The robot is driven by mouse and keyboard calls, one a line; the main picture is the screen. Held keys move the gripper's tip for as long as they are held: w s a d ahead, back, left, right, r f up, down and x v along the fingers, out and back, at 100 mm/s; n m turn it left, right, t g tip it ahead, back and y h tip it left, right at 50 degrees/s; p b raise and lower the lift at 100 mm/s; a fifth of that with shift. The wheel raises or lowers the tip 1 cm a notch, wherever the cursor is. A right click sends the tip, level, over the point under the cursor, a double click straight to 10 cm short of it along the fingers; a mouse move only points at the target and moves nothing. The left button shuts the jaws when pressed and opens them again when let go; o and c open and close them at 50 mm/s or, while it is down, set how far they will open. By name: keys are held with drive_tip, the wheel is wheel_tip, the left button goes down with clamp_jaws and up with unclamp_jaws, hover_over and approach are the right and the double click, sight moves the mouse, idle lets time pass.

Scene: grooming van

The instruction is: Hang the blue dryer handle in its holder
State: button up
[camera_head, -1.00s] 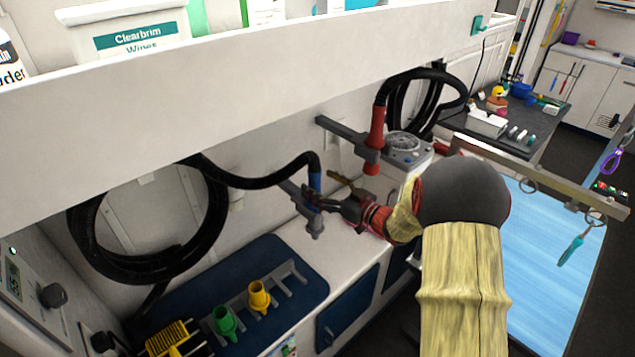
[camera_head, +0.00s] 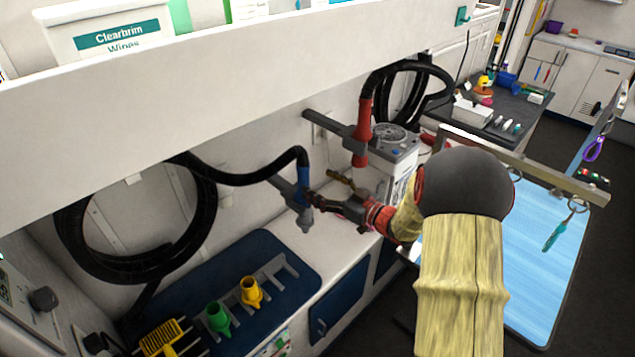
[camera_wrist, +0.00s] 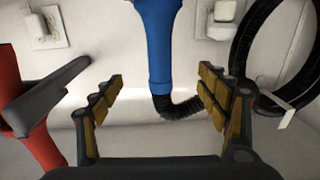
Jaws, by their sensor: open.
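The blue dryer handle (camera_head: 304,180) hangs upright, nozzle down, at the end of its grey holder arm (camera_head: 281,184) on the wall. It appears seated in the holder, though my gripper is close and the fit is hard to see. Its black hose (camera_head: 245,180) arches up from its top. My gripper (camera_head: 327,190) is open just to the right of the handle. In the wrist view the blue handle (camera_wrist: 159,45) shows ahead, between the open fingers (camera_wrist: 160,95) in the picture, with clear gaps on both sides. The holder is not clear there.
A red dryer handle (camera_head: 362,130) hangs in a second grey holder (camera_head: 332,128) to the right, close to my gripper; it shows at left in the wrist view (camera_wrist: 30,145). A white shelf (camera_head: 230,75) overhangs.

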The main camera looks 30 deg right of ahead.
drive_tip(key=v, duration=0.3)
drive_tip(key=shift+s, duration=0.2)
idle(0.4)
idle(0.4)
